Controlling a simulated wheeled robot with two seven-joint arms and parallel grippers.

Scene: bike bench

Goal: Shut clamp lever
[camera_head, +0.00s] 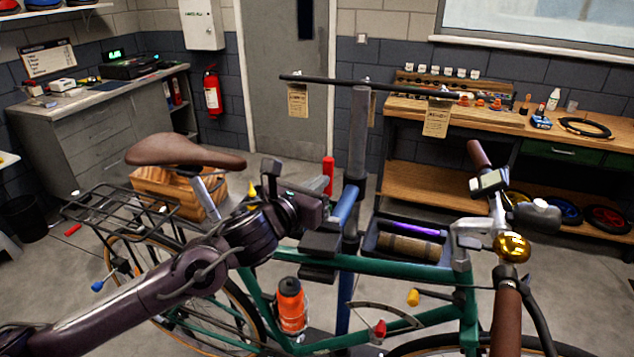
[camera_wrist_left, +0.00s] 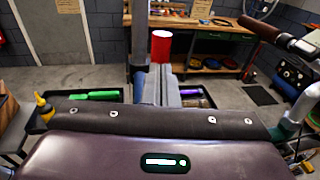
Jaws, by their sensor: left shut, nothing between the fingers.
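The clamp lever's red handle (camera_head: 328,174) stands upright beside the repair stand's grey post (camera_head: 358,130); it also shows as a red cylinder in the left wrist view (camera_wrist_left: 161,46). The clamp's dark jaws (camera_head: 320,244) are at the green bike's top tube (camera_head: 400,268), partly behind my arm. My left gripper (camera_head: 316,186) is shut and empty, close to the red handle. In the left wrist view its fingertips (camera_wrist_left: 160,70) point at the handle's lower part. I cannot tell whether they touch it. My right gripper is out of view.
The brown saddle (camera_head: 185,152) and rear rack (camera_head: 125,213) are left of my gripper. The handlebar with a gold bell (camera_head: 512,247) is at right. An orange bottle (camera_head: 290,305) sits in the frame. A stand tray (camera_head: 405,240) and a workbench (camera_head: 560,135) lie beyond.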

